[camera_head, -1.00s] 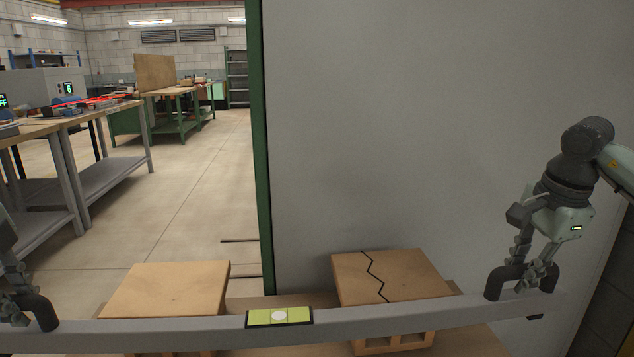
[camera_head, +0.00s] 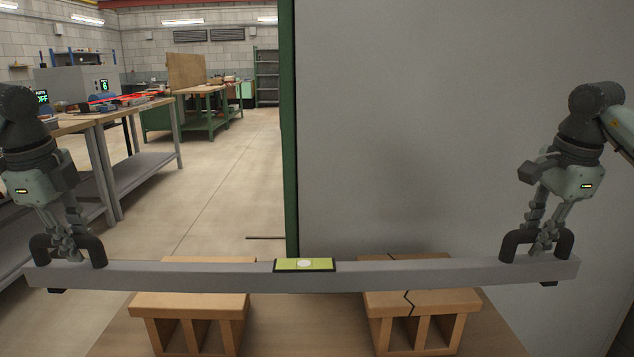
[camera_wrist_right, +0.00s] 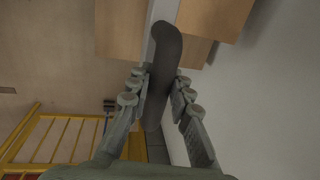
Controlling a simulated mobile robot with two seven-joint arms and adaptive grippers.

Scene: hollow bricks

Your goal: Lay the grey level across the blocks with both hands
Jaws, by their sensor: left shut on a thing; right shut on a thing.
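The long grey level (camera_head: 200,277) has a yellow-green vial (camera_head: 305,265) at its middle and a dark handle near each end. My left gripper (camera_head: 72,248) is shut on the left handle (camera_head: 98,252). My right gripper (camera_head: 540,243) is shut on the right handle (camera_head: 510,246), which also shows between the fingers in the right wrist view (camera_wrist_right: 165,60). The level looks roughly horizontal and spans both hollow blocks, hiding part of their tops. The left block (camera_head: 190,302) is plain; the right block (camera_head: 440,300) has a dark zigzag crack. Whether the level touches them is unclear.
The blocks stand on a wooden tabletop (camera_head: 300,325). A large grey panel (camera_head: 450,120) with a green edge post (camera_head: 289,130) rises behind. Workbenches stand further back at left, with open floor (camera_head: 235,180) between. A yellow rack (camera_wrist_right: 45,135) shows in the right wrist view.

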